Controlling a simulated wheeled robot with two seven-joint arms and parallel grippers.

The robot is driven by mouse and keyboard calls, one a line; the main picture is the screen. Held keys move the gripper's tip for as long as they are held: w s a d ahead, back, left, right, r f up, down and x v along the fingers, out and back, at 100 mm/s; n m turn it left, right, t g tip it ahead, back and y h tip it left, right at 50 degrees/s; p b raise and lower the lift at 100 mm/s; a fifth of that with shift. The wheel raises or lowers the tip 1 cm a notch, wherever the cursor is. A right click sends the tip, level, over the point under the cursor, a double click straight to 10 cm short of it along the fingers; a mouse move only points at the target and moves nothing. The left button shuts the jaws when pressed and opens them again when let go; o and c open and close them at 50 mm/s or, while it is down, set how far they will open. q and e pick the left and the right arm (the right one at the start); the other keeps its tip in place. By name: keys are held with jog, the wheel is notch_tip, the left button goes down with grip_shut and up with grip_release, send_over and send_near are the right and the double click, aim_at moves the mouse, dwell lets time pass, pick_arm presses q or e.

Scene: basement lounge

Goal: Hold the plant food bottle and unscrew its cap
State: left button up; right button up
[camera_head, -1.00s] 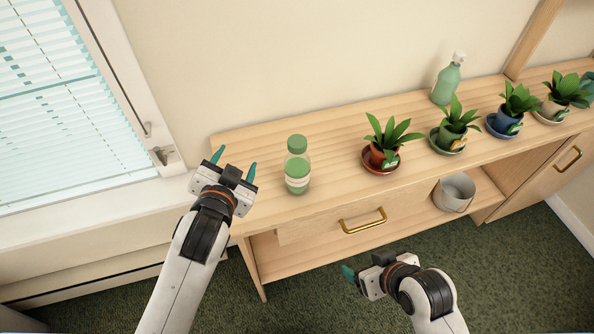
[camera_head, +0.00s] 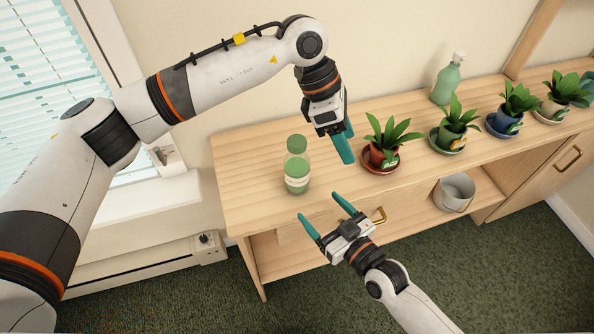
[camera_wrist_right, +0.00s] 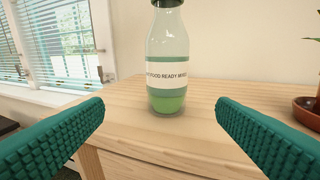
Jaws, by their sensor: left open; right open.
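The plant food bottle (camera_head: 297,172) stands upright near the left end of the wooden cabinet top, with its green cap (camera_head: 297,143) on. In the right wrist view the bottle (camera_wrist_right: 168,55) is clear, with a white label and green liquid, and only the lower part of the cap shows. My left gripper (camera_head: 343,148) is open and points down, to the right of the bottle, by the nearest potted plant. My right gripper (camera_head: 325,205) is open in front of the cabinet's edge, its fingers pointing at the bottle. Neither gripper touches the bottle.
A plant in a terracotta pot (camera_head: 382,156) stands just right of my left gripper. A metal bucket (camera_head: 455,193) is on the lower shelf. The cabinet top (camera_head: 245,170) left of the bottle is clear.

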aim_at(296, 172)
pick_arm(q)
jog(key=w+a+y, duration=0.1)
jog(key=a, duration=0.1)
jog(key=w+a+r+t+y, duration=0.1)
jog(key=w+a+y, duration=0.1)
jog(key=a, duration=0.1)
jog(key=w+a+r+t+y, duration=0.1)
jog(key=w+a, duration=0.1)
jog(key=a, duration=0.1)
jog(key=shift+a+r+y, duration=0.1)
jog(key=shift+y, duration=0.3)
jog(key=shift+w+a+r, duration=0.15)
jog(key=shift+w+a, duration=0.05)
jog(key=shift+a, duration=0.05)
pick_arm(e)
jog(key=shift+t, duration=0.5)
jog(key=x, duration=1.2)
jog(key=shift+w+d+r, duration=0.2)
jog(key=shift+w+r, duration=0.1)
jog(key=shift+w, duration=0.05)
